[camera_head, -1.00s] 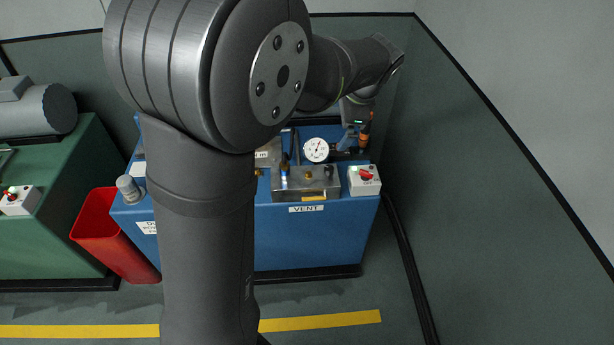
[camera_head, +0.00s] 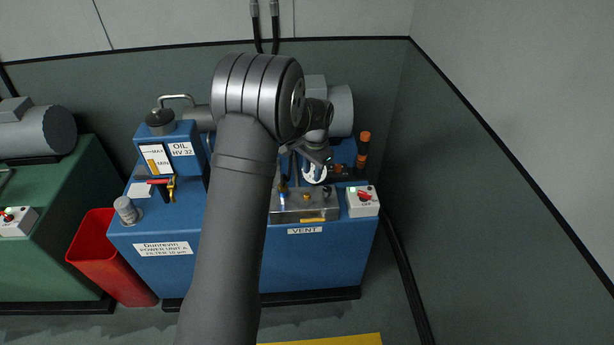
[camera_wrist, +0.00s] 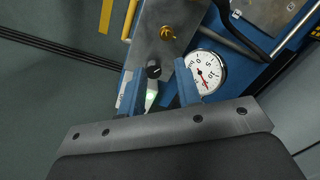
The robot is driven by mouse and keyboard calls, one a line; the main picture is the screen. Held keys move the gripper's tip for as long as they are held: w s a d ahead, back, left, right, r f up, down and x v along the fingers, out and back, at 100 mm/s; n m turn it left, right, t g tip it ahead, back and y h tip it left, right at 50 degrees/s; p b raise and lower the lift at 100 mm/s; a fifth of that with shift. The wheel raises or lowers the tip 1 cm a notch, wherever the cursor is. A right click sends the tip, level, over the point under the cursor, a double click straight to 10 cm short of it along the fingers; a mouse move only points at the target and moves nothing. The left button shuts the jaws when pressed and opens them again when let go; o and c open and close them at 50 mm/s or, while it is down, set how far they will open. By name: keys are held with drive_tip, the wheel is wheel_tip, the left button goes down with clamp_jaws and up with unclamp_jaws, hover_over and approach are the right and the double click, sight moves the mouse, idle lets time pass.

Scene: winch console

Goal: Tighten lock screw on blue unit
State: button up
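The blue unit (camera_head: 275,262) stands in the middle of the head view. A metal block (camera_head: 290,214) sits on its top above the VENT label. The block bears a brass screw (camera_wrist: 167,33) and a small black knob (camera_wrist: 154,71) with a white mark; which one is the lock screw, I cannot tell. My gripper (camera_wrist: 157,82) is open and empty. In the wrist view its two blue-grey fingers point toward the block, with the black knob between their tips in the picture. Contact is not visible. In the head view, my wrist hangs just behind the block.
A white dial gauge (camera_wrist: 204,72) lies close beside the right finger. A switch box with a red lever (camera_head: 363,201) stands right of the block, and an orange-topped part (camera_head: 363,150) behind. An oil tank (camera_head: 168,150) and a red bin (camera_head: 108,255) are at left.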

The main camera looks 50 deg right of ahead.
sight(307, 194)
drive_tip(key=shift+n+g, duration=0.3)
drive_tip(key=shift+n, duration=0.4)
drive_tip(key=w+f, duration=0.1)
drive_tip(key=f, duration=0.1)
drive_tip(key=w+f, duration=0.1)
drive_tip(key=shift+f, duration=3.85)
clamp_jaws()
